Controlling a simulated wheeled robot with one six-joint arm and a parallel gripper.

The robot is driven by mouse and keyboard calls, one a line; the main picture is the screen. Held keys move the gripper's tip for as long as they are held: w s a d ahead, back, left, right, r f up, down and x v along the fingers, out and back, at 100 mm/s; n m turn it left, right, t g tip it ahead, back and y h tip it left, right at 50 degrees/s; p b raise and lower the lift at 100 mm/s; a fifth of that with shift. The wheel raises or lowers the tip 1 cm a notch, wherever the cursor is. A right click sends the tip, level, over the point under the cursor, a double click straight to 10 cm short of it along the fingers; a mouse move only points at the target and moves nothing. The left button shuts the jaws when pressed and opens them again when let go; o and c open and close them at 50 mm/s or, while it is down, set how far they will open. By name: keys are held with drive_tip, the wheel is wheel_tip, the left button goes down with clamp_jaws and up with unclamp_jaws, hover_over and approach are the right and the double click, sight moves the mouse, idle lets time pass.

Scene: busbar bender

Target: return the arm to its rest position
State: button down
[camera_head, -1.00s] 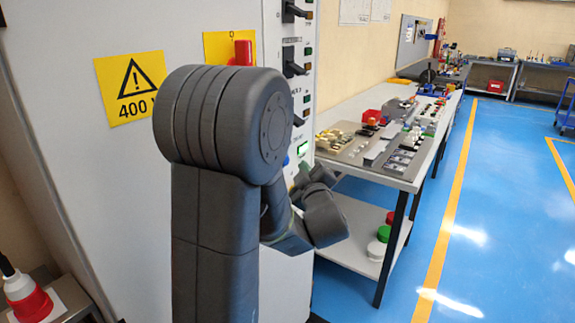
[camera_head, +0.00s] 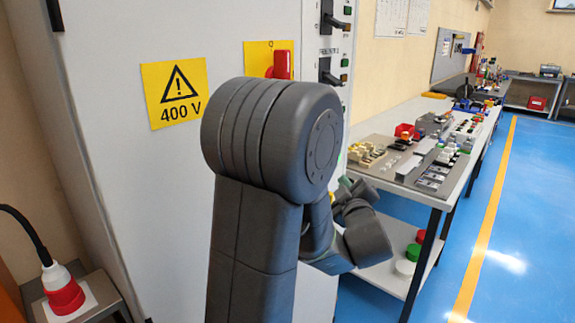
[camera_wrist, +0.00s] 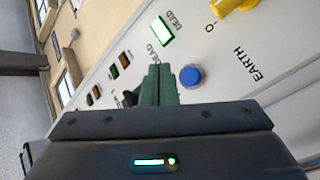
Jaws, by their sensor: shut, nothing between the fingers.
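My grey arm stands in the middle of the head view, raised and bent in front of the cabinet, with its lower links folded toward the right. My gripper (camera_wrist: 159,86) shows in the wrist view as two green fingers pressed together with nothing between them. It points at the cabinet panel (camera_wrist: 225,70), close to a blue button (camera_wrist: 190,76) and a lit green "DEAD" indicator (camera_wrist: 161,30). I cannot tell the exact gap to the panel. In the head view the arm hides most of the gripper.
The white cabinet (camera_head: 130,60) carries a 400 V warning sign (camera_head: 174,92) and a red switch handle (camera_head: 282,65). A workbench (camera_head: 445,190) with several parts stands to the right. A yellow knob (camera_wrist: 233,5) is on the panel. A red plug (camera_head: 63,290) is at lower left. Blue floor is free at right.

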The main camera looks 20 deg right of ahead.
drive_tip(key=w+a, duration=0.1)
drive_tip(key=w+p, duration=0.1)
drive_tip(key=w, duration=0.1)
drive_tip(key=w+a, duration=0.1)
drive_tip(key=w, duration=0.1)
drive_tip(key=shift+a+p, duration=0.35)
drive_tip(key=shift+f, duration=0.1)
